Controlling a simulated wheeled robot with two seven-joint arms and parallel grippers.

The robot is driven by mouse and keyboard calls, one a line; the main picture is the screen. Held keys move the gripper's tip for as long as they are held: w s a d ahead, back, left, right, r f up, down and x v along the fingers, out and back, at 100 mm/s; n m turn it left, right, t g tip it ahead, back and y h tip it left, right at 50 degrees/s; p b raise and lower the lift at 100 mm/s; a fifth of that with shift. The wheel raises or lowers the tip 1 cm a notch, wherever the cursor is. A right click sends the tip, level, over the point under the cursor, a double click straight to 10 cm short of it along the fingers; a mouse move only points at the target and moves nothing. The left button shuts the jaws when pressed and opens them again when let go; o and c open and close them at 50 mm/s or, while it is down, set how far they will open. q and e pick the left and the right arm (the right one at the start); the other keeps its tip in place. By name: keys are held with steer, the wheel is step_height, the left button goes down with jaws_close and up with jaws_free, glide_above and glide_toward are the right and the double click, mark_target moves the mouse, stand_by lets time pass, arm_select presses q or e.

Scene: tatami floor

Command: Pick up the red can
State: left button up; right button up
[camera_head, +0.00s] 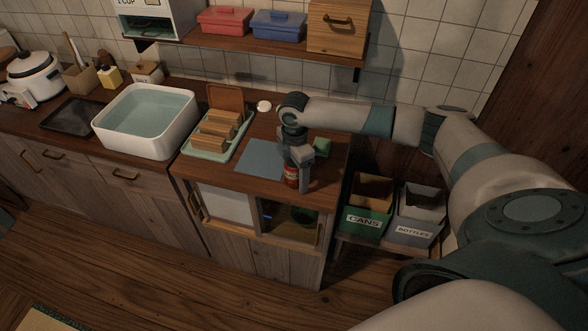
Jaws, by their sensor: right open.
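The red can (291,175) stands on the wooden counter near its front right edge. My right gripper (297,178) reaches down from above at the can, with its fingers pointing downward. The can shows between or just behind the fingers, and one finger hides part of its right side. The gripper is open, and I cannot tell whether a finger touches the can. My left gripper is not in the view.
A blue-grey mat (262,158) lies left of the can, and a green item (322,147) sits behind it. A dish rack (195,153) and a white water basin (147,143) stand further left. A shelf (270,45) hangs above.

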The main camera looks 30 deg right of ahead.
steer(key=shift+f, duration=0.1)
steer(key=shift+c, duration=0.7)
steer(key=c, duration=1)
steer(key=shift+r, duration=0.4)
step_height(320, 180, up, 3)
steer(key=shift+r+b, duration=0.15)
steer(key=shift+b, duration=0.9)
steer(key=s+d+r+b, duration=0.3)
steer(key=s+d+r, duration=0.4)
steer(key=s+d, duration=0.1)
steer(key=shift+d, duration=0.15)
